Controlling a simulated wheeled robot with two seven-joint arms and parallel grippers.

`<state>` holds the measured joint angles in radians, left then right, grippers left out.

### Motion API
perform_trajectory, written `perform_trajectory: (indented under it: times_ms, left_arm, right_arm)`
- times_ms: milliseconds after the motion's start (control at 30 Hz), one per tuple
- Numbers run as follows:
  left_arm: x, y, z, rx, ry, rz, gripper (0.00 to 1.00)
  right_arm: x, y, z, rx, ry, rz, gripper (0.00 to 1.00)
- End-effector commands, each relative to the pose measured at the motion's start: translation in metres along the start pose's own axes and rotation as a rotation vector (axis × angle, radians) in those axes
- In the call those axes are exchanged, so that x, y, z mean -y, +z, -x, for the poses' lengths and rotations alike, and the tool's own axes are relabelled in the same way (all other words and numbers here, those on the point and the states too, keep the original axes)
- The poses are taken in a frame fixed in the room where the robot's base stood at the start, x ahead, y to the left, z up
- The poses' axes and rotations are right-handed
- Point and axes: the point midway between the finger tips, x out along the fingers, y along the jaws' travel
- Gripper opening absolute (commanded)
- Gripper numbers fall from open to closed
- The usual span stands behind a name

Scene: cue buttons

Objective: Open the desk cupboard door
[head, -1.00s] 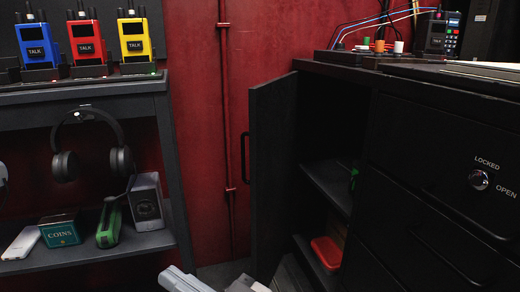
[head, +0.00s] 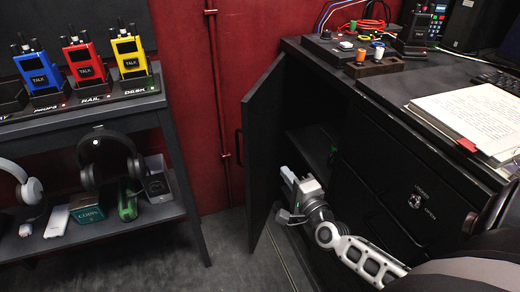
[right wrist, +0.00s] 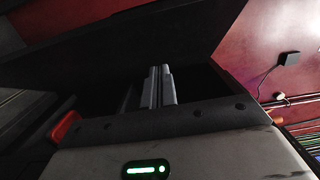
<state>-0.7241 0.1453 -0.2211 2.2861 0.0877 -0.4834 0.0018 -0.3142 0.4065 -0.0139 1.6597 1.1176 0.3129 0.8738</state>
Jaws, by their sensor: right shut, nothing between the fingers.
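The black desk cupboard door (head: 262,150) stands swung open at the left end of the dark desk, with a bar handle (head: 238,146) on its outer side. My right gripper (head: 284,212) is at the cupboard opening, on the inner side of the door. Its fingers (right wrist: 158,86) are shut together with nothing between them in the right wrist view. A dark panel (right wrist: 150,45) lies close beyond them there; I cannot tell if they touch it. The shelves inside are partly hidden by my arm. My left gripper does not show.
Left of the door, a rack (head: 80,120) holds blue, red and yellow radios, with headphones and small boxes below. The floor (head: 225,240) between rack and door is clear. An open book (head: 480,112) and a keyboard lie on the desk. A lock knob (head: 415,200) is on the drawer front.

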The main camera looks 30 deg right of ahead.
Motion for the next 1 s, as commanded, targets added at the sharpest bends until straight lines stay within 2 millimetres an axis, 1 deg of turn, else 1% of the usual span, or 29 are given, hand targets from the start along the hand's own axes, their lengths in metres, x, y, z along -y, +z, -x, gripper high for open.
perform_trajectory:
  times_ms: [33,200,367,400,500,633,800,1000]
  left_arm:
    - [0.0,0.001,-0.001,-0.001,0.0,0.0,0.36]
    - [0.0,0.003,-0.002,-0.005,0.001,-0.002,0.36]
    - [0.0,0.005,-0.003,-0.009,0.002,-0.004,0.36]
    - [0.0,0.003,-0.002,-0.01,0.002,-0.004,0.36]
    - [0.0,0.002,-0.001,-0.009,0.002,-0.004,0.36]
    - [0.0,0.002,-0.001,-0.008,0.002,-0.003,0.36]
    - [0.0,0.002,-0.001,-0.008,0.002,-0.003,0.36]
    - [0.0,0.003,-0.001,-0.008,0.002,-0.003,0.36]
  right_arm:
    - [0.0,0.001,-0.011,0.0,-0.004,0.0,0.0]
    - [0.0,0.001,-0.049,0.001,-0.004,0.001,0.0]
    - [0.0,0.002,-0.081,0.003,-0.004,0.003,0.0]
    - [0.001,0.007,-0.086,0.003,-0.002,-0.001,0.0]
    - [0.001,0.019,-0.095,0.004,-0.001,0.0,0.0]
    - [0.0,0.027,-0.103,0.003,0.0,0.002,0.0]
    - [0.0,0.03,-0.107,0.003,0.0,0.003,0.0]
    - [0.0,0.03,-0.106,0.004,0.0,0.003,0.0]
